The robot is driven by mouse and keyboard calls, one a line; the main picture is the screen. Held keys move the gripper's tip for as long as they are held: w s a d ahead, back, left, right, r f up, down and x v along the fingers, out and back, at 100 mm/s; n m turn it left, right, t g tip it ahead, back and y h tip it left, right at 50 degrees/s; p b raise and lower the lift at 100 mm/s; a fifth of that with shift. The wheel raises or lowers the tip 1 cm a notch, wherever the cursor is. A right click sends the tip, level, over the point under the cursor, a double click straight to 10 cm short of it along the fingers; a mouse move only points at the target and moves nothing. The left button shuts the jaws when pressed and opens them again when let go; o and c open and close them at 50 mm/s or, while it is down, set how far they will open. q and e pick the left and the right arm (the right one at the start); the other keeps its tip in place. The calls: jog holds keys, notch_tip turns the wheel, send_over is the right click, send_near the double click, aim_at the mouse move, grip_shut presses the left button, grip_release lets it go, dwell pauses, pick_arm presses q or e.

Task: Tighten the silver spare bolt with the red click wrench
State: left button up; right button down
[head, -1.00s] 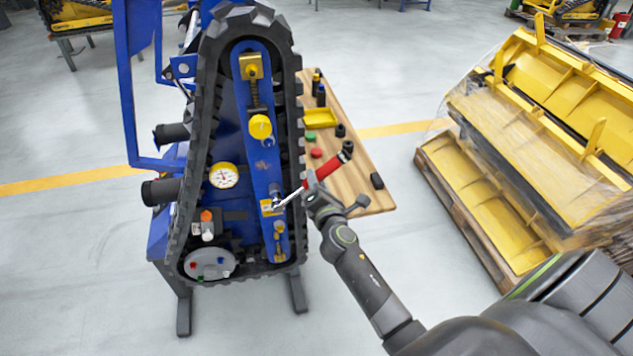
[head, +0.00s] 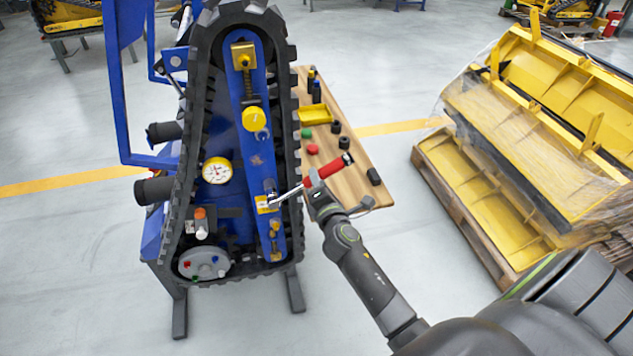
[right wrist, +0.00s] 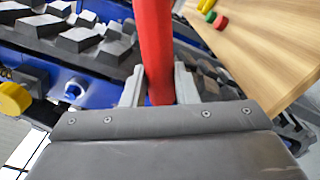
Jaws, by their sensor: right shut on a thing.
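The red click wrench (head: 328,170) has a red handle and a silver shaft. My right gripper (head: 316,186) is shut on its handle. The red handle also fills the middle of the right wrist view (right wrist: 155,50), between the two fingers (right wrist: 158,88). The wrench's silver head end (head: 273,202) is at the lower part of the blue track frame (head: 262,160), by a small yellow label. The silver spare bolt cannot be made out apart from the wrench head, and I cannot tell whether the head is seated on it. My left gripper is not in view.
A wooden bench (head: 350,185) behind the track holds a yellow tray (head: 314,115), a red cap (head: 312,149), a green cap (head: 306,133) and several black sockets. The black rubber track (head: 290,130) rings the frame. A wrapped pallet of yellow parts (head: 470,205) stands at right.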

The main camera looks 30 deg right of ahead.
jog(key=shift+f, duration=0.1)
dwell(0.3)
jog(key=shift+s+d+f+m+b, duration=0.1)
jog(key=shift+d+f+m+b, duration=0.2)
jog(key=shift+f+m+b, duration=0.4)
jog(key=shift+s+d+f+m+b, duration=0.1)
jog(key=shift+d+f+m+b, duration=0.15)
jog(key=shift+f+m+b, duration=0.6)
jog(key=shift+r+n+b, duration=0.2)
jog(key=shift+n+b, duration=0.05)
jog(key=shift+b, duration=0.05)
jog(key=shift+d+f+m+b, duration=0.15)
jog(key=shift+f+m+b, duration=0.45)
jog(key=shift+b, duration=0.2)
jog(key=shift+r, duration=0.1)
